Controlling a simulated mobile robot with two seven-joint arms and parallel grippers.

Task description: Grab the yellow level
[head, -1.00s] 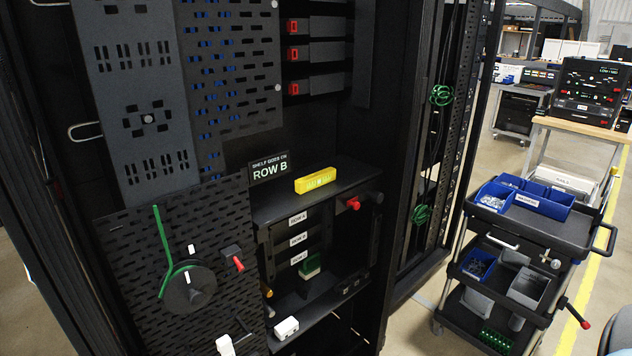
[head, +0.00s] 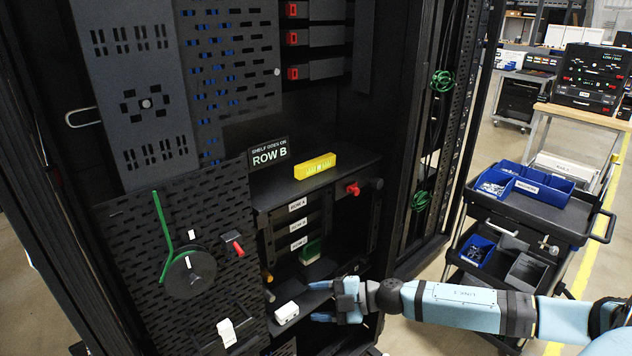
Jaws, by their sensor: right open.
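The yellow level (head: 315,167) lies on the black shelf top (head: 345,182) inside the rack, just right of the "ROW B" sign (head: 269,153). Nothing covers it. My right gripper (head: 322,302) is low in front of the rack, beside the lower shelf and well below the level. Its blue fingertips point left and are apart, with nothing seen between them. My right arm reaches in from the right edge. My left gripper is not in the picture.
A white block (head: 287,312) sits on the lower shelf close to my right fingertips. A red-handled tool (head: 353,189) sticks out below the level. A perforated panel (head: 170,240) stands at left. A cart with blue bins (head: 535,183) stands at right.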

